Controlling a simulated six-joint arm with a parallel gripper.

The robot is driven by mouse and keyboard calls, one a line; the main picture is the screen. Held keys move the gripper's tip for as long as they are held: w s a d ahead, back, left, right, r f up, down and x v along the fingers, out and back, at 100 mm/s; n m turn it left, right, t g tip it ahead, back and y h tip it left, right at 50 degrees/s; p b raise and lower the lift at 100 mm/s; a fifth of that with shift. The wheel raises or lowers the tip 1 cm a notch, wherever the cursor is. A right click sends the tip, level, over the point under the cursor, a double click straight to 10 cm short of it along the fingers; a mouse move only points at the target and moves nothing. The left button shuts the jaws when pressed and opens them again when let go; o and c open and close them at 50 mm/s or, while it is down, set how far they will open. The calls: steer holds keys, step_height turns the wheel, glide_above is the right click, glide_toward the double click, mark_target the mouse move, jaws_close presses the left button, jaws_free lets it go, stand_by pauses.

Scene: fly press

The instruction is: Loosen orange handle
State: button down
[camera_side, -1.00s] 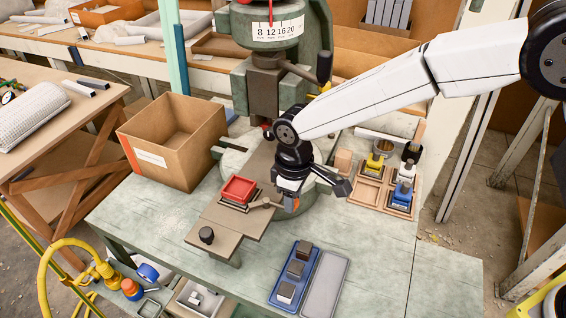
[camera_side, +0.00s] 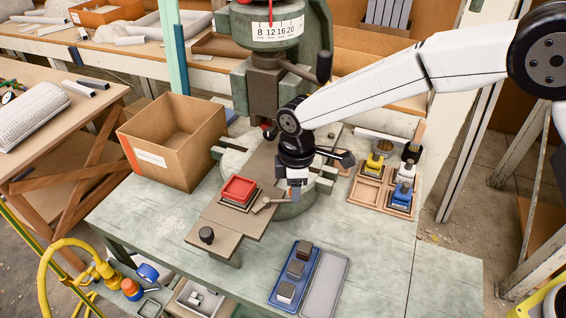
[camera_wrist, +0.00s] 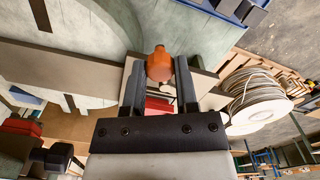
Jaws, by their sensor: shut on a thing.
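The orange handle (camera_wrist: 159,66) shows as a rounded knob between the two dark fingers of my gripper (camera_wrist: 159,78) in the wrist view. The fingers are shut on it, one on each side. In the side view my gripper (camera_side: 295,193) points down at the right edge of the press's brown slide plate, by the round press base (camera_side: 232,160). There the handle is hidden by my gripper. A red square tray (camera_side: 238,189) sits on the brown plate (camera_side: 226,222), left of my gripper.
The green press column (camera_side: 262,90) stands close behind my wrist. A cardboard box (camera_side: 143,127) is at the left. A wooden tray with stamps (camera_side: 367,190) is at the right. A blue tray with dark blocks (camera_side: 275,298) and a grey tray (camera_side: 325,285) lie in front.

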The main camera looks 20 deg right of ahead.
steer(key=shift+r, duration=0.1)
steer(key=shift+c, duration=1.8)
jaws_free()
steer(key=shift+r, duration=3.9)
